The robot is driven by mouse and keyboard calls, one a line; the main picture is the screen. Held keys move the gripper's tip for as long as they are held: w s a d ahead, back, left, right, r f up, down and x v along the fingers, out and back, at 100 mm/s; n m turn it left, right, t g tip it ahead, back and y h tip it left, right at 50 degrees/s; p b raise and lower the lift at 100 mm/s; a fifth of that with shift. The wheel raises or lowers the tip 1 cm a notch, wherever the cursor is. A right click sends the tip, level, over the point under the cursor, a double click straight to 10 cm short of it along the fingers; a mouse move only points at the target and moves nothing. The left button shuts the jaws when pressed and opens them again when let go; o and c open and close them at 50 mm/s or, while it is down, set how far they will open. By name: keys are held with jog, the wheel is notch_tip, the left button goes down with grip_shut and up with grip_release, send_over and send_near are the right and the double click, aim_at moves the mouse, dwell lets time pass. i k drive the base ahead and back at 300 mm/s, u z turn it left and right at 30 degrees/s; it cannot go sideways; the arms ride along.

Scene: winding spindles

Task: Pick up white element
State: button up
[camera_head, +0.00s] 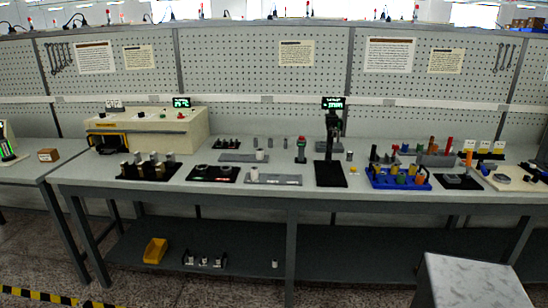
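The task's white element could be either of two small white cylinders on the workbench. One white cylinder (254,174) stands upright at the left end of a flat grey plate (285,180) near the front edge. The other white cylinder (260,155) stands on a second grey plate (233,157) farther back. I cannot tell which one is meant. My gripper is not in view, so its state does not show.
The grey workbench (215,148) holds a cream machine (150,131), a black screen stand (333,150) and a blue tray (398,182) with several coloured parts. A yellow bin (155,251) sits on the lower shelf. A pegboard wall (230,70) stands behind.

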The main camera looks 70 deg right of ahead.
aim_at(259, 152)
jog(key=u, duration=0.15)
jog(key=k, duration=0.5)
jog(key=z, duration=0.85)
jog(key=i, duration=0.5)
jog(key=z, duration=0.15)
